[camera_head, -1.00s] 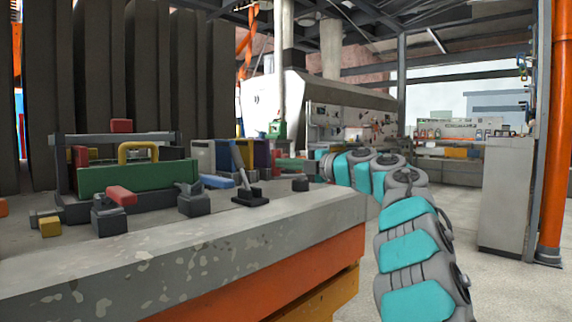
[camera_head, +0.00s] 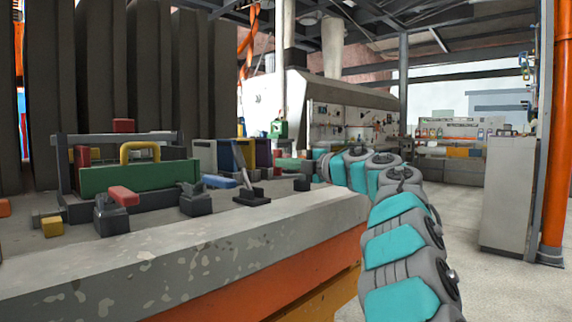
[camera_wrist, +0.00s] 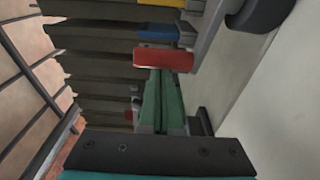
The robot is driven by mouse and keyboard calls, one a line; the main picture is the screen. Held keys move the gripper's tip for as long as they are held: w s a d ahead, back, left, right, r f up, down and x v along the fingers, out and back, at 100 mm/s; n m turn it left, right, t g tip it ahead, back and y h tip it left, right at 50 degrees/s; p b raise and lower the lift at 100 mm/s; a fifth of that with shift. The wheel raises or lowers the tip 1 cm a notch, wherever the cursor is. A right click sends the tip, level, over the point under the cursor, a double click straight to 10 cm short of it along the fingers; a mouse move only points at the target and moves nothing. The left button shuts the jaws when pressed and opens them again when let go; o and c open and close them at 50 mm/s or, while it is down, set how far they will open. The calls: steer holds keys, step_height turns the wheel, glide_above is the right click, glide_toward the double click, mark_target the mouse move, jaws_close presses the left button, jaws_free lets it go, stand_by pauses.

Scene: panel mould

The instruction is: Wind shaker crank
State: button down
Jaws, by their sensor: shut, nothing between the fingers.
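In the wrist view, a red round grip (camera_wrist: 163,60) lies just beyond my fingertips. It sits beside a grey bar (camera_wrist: 207,35) that leads toward a black round part (camera_wrist: 255,12). These look like a crank and its handle, but I cannot be sure. My gripper (camera_wrist: 160,78) has its green fingers together, with nothing visible between them. I cannot tell whether the tips touch the red grip. In the head view, my gripper (camera_head: 288,164) points left over the far right part of the bench, small and partly lost among other things.
The concrete-topped bench (camera_head: 240,232) carries a green toolbox (camera_head: 135,178) with a yellow handle, red-handled clamp (camera_head: 122,197), yellow block (camera_head: 51,226) and black-based lever (camera_head: 250,188). Tall dark panels (camera_head: 100,80) stand behind. Open floor (camera_head: 505,285) lies at the right.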

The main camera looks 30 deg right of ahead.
steer(key=shift+w+a+m, duration=0.1)
steer(key=shift+w+m, duration=0.05)
steer(key=shift+m, duration=0.15)
